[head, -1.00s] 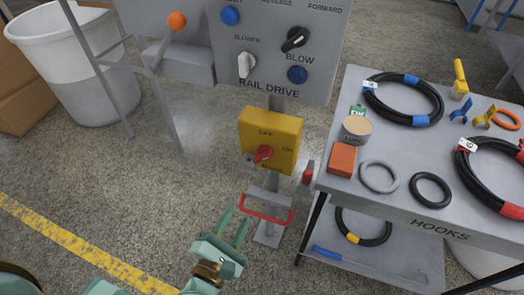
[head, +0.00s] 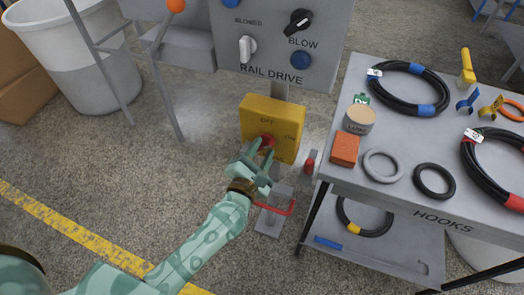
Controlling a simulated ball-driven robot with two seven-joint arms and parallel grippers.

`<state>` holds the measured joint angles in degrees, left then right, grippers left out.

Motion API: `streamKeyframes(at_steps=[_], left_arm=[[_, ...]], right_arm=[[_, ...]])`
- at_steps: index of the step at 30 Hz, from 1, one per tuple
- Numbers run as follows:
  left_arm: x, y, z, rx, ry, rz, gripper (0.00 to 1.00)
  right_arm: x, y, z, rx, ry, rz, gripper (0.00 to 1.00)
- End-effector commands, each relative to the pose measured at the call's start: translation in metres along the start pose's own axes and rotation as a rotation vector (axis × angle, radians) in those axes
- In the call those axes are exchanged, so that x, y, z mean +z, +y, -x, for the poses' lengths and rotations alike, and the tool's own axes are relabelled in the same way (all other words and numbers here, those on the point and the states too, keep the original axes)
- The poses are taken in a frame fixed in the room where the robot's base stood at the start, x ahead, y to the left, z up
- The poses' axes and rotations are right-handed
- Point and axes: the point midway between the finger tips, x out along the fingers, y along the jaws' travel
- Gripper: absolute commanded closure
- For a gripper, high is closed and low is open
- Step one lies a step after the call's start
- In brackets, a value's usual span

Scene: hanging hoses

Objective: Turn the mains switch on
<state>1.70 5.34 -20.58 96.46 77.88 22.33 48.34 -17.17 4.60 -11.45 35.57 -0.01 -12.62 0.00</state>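The mains switch is a yellow box (head: 287,148) on the post below the grey rail drive panel. Its red rotary knob (head: 267,141) sits on the box's front and is partly hidden by my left gripper. The letters OFF show above the knob and ON to its right; the knob's pointing direction is hidden. My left gripper (head: 260,158) is at the knob's lower front, its fingers reaching up toward it with a gap between them. I cannot tell whether they touch the knob. My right gripper is not in view.
The grey rail drive panel (head: 285,73) with knobs and buttons stands above the box. A grey table (head: 400,193) with coiled hoses, rings and an orange block is close on the right. A red-handled bracket (head: 275,207) stands below. A white bin (head: 75,70) is at left.

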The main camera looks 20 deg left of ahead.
Motion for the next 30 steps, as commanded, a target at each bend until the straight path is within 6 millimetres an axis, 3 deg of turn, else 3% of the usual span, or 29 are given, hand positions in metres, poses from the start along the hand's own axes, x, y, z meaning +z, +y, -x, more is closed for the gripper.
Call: streamKeyframes(at_steps=[8, 12, 23, 30], left_arm=[[0.000, 0.000, -0.002, 0.000, 0.000, 0.000, 0.65], [0.000, 0.000, -0.002, 0.000, 0.000, 0.000, 1.00], [0.001, 0.001, -0.001, -0.001, -0.001, -0.031, 1.00], [0.002, 0.002, -0.001, 0.000, -0.001, -0.160, 1.00]], right_arm=[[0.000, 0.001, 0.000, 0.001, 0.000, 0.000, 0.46], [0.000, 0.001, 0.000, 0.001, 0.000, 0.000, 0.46], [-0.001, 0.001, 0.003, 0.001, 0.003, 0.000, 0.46], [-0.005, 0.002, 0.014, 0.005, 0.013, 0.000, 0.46]])
